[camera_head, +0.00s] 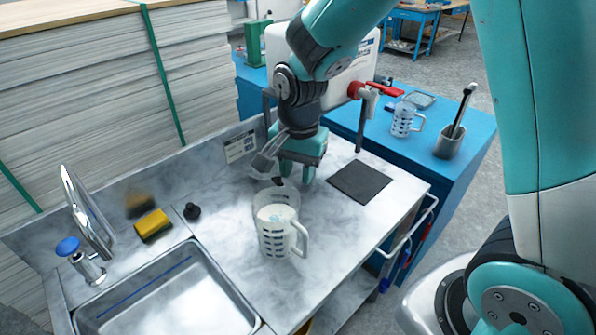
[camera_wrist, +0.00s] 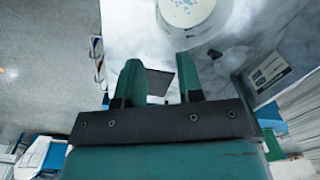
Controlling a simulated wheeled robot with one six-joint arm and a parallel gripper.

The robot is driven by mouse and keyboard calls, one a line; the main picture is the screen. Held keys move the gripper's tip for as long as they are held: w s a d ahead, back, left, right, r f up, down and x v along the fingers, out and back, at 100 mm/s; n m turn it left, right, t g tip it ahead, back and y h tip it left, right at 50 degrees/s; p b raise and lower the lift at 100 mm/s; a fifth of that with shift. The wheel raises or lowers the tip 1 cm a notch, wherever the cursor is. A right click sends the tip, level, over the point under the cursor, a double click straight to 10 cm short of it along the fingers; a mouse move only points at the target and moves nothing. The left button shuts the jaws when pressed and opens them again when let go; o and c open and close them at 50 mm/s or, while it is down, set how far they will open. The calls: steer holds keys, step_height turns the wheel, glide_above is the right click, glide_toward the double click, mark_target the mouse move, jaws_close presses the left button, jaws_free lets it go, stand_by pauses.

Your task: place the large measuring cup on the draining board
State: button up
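The large measuring cup (camera_head: 273,242) stands upright on the grey marbled worktop right of the sink, its handle toward the right. Its upper wall is clear and white contents show inside. In the wrist view its round top (camera_wrist: 187,10) is cut by the upper edge. My gripper (camera_head: 297,180) points down just behind the cup, apart from it as far as I can tell. In the wrist view my gripper's two fingers (camera_wrist: 158,75) are spread with nothing between them. No piece is clearly marked as the draining board; a flat dark square (camera_head: 360,181) lies on the worktop at the right.
A steel sink (camera_head: 170,295), tap (camera_head: 85,215), yellow sponge (camera_head: 153,225) and small black knob (camera_head: 192,211) are at the left. A grey scoop-like object (camera_head: 268,158) is beside my gripper. A smaller measuring cup (camera_head: 403,121) and a tool pot (camera_head: 449,143) stand on the blue bench.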

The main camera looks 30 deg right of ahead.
steer(key=s+a+r+n+y+b, duration=0.1)
steer(key=s+a+r+n+y, duration=0.1)
steer(key=s+n, duration=0.6)
steer(key=s+a+r+n+y+b, duration=0.2)
steer(key=s+a+r+n, duration=0.2)
steer(key=s+r+n, duration=0.3)
steer(key=shift+s+n, duration=0.8)
steer(key=shift+s, duration=1.15)
steer(key=shift+r, duration=0.1)
